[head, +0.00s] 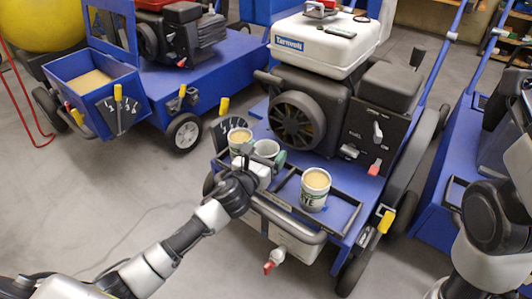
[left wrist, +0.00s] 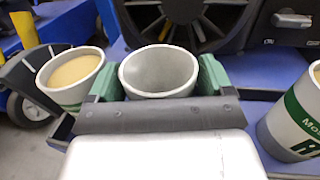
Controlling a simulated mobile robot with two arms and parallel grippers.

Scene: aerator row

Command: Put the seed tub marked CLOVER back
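A white tub (head: 266,149) with a bare grey inside stands between the fingers of my left gripper (head: 262,164), over the front tray of the middle blue machine. In the left wrist view, the green finger pads (left wrist: 158,85) lie against both sides of this tub (left wrist: 158,70). Its label is hidden, and I cannot tell whether it rests on the tray. A tub of tan seed (head: 240,140) stands to its left, its name unreadable; it also shows in the left wrist view (left wrist: 72,72). A seed tub marked RYE (head: 315,190) stands to the right. No CLOVER mark is readable.
The tray's black rail (head: 283,214) runs along the front, below my left wrist. Another blue machine with an open seed box (head: 95,80) stands left.

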